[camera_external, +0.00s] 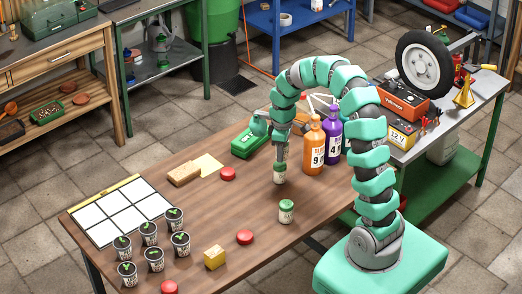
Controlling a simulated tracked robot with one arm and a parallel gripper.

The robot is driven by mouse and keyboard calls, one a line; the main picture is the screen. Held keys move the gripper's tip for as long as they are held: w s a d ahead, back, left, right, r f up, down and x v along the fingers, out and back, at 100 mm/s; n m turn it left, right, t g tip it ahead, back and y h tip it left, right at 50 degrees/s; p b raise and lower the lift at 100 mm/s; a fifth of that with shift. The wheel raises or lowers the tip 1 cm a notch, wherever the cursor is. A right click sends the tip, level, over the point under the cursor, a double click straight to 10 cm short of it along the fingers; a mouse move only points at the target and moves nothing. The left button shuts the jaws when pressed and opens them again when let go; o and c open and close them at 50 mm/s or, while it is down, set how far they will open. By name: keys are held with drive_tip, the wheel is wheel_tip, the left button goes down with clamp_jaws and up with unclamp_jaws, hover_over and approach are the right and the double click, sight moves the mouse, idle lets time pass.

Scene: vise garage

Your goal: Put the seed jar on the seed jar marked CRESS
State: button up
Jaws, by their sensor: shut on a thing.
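My gripper (281,158) points straight down over the wooden table and is shut on a seed jar (279,178), a small pale jar with a green top. I cannot tell whether this jar touches the table or hangs just above it. A second seed jar (286,212), pale with a green lid and a label, stands upright on the table, nearer the camera and apart from the held one. The labels are too small to read, so I cannot tell which jar is marked CRESS.
Orange (314,148) and purple (333,130) bottles stand close right of the held jar. A green case (249,144) lies behind it. Red discs (228,173), a yellow block (214,257), several seedling pots (150,233) and a white grid (122,212) occupy the table's left and front.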

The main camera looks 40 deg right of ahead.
drive_tip(key=shift+w+d, duration=0.1)
drive_tip(key=shift+w, duration=0.45)
drive_tip(key=shift+f, duration=1.8)
drive_tip(key=o, duration=1)
wheel_tip(320, 180, up, 12)
drive_tip(key=shift+r, duration=0.1)
